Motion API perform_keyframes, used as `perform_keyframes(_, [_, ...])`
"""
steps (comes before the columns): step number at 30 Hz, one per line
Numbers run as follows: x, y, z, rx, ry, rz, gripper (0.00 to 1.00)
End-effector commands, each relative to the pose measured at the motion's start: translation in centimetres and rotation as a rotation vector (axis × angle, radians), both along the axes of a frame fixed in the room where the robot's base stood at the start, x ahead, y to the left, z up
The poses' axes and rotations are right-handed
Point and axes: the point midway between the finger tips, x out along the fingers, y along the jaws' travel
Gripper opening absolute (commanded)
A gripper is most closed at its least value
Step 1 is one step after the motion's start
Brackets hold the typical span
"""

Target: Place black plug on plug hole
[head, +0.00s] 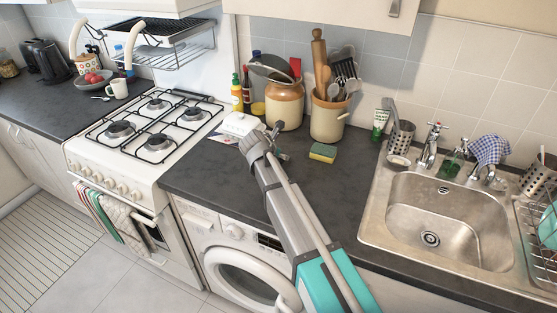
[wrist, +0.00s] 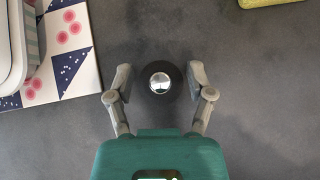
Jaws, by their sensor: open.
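The black plug (wrist: 160,97), a round dark disc with a shiny metal centre, lies on the dark counter in the wrist view. My gripper (wrist: 160,80) is open, with one finger on each side of the plug and a gap between each finger and it. In the head view my gripper (head: 280,142) is low over the counter between the hob and the sink, and I cannot make out the plug there. The plug hole (head: 430,239) is a round metal drain in the floor of the sink basin (head: 465,215), and it is uncovered.
A yellow-green sponge (head: 322,153) lies right of my gripper. A white butter dish (head: 239,124) on a patterned tile (wrist: 70,75) is to the left. Utensil pots (head: 328,118) stand behind. Taps (head: 430,146) and a dish rack (head: 540,225) border the sink.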

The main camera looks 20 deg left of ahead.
Motion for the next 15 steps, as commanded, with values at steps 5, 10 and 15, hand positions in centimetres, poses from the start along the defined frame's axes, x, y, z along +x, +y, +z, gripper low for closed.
perform_keyframes(5, [-0.01,0.00,0.00,0.000,0.000,0.000,0.69])
perform_keyframes(10, [-0.01,0.00,0.00,0.000,0.000,0.000,0.46])
perform_keyframes(15, [-0.01,0.00,-0.01,0.000,0.000,0.000,0.15])
